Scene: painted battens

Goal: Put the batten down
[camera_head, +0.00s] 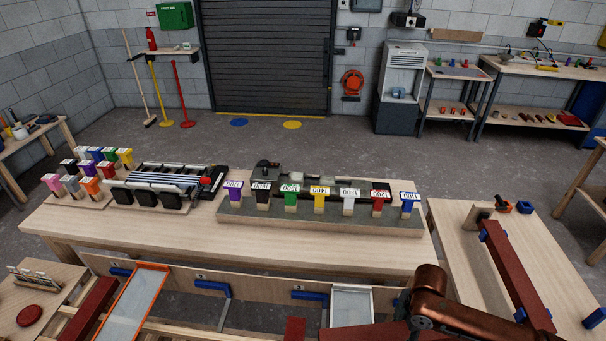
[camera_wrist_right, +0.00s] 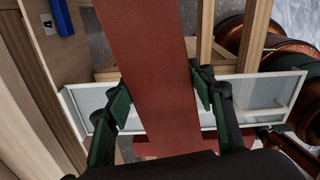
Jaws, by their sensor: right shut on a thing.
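My right gripper (camera_wrist_right: 157,88) is shut on a red-brown batten (camera_wrist_right: 150,50) in the right wrist view. The batten runs between the two dark green fingers, from the top of the view down towards the palm. A white-framed tray (camera_wrist_right: 260,92) lies behind it; I cannot tell the gap between them. In the head view, red-brown pieces (camera_head: 295,330) show at the bottom edge, close to my copper right arm, but the gripper's hold is not clear there. My left gripper is not in view.
Another red-brown batten (camera_head: 515,275) lies on the right-hand table (camera_head: 470,265) among blue blocks. An orange-framed tray (camera_head: 134,305) and blue brackets (camera_head: 213,288) are at the front. The workbench (camera_head: 150,234) holds numbered coloured blocks at the back; its front strip is clear.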

